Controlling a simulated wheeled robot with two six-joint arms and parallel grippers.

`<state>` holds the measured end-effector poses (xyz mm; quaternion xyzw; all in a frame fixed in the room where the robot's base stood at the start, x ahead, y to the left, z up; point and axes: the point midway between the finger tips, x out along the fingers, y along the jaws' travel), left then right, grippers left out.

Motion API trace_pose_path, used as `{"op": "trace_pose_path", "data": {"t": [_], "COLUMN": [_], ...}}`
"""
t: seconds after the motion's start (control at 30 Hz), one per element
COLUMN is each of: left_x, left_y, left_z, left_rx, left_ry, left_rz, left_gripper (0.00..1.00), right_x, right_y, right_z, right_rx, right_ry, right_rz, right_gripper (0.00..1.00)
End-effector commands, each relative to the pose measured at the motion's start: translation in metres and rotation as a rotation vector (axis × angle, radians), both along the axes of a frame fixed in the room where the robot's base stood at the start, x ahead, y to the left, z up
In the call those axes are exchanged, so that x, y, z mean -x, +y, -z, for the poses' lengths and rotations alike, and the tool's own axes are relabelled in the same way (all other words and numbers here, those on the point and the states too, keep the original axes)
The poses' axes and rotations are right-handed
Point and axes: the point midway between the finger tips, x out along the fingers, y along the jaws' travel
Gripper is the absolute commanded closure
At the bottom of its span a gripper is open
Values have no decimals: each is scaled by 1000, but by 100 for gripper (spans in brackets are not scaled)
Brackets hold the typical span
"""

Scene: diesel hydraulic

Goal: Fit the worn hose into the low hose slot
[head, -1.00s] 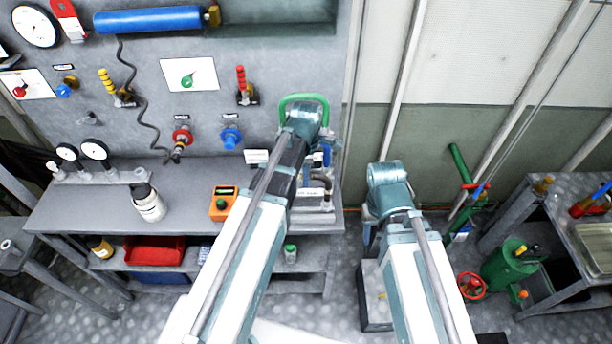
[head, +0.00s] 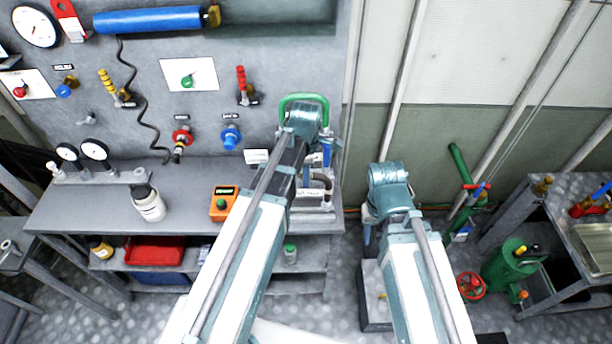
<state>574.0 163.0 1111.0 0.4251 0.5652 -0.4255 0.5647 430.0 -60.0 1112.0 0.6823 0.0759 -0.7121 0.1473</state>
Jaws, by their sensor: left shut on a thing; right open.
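My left arm reaches to the right end of the grey bench (head: 120,190). Its gripper (head: 326,158) is shut at a grey stand (head: 314,214), and my wrist hides most of the grip. A dark curved piece (head: 318,183), which looks like the worn hose, shows just below the gripper, close to the stand. I cannot tell whether it is seated. The low hose slot cannot be made out. A green loop (head: 303,98) rises behind my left wrist. My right gripper (head: 369,240) is open and points down beside the bench, mostly hidden by its wrist.
An orange meter (head: 222,203) and a white bottle (head: 148,205) stand on the bench. Valves and gauges cover the panel behind. A grey box (head: 376,300) is on the floor below my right gripper. A green pump (head: 508,265) stands at right.

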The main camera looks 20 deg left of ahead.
Motion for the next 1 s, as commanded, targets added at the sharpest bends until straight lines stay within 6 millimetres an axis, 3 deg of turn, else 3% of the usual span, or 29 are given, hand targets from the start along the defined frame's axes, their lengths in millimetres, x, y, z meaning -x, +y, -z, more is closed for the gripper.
{"op": "trace_pose_path", "data": {"t": [1.0], "left_x": [0], "left_y": [0], "left_z": [18], "left_rx": [0], "left_ry": [0], "left_rz": [0], "left_gripper": [100], "right_x": [0], "right_y": [0], "right_z": [18], "right_rx": [0], "right_ry": [0], "right_rz": [0], "right_gripper": [50]}}
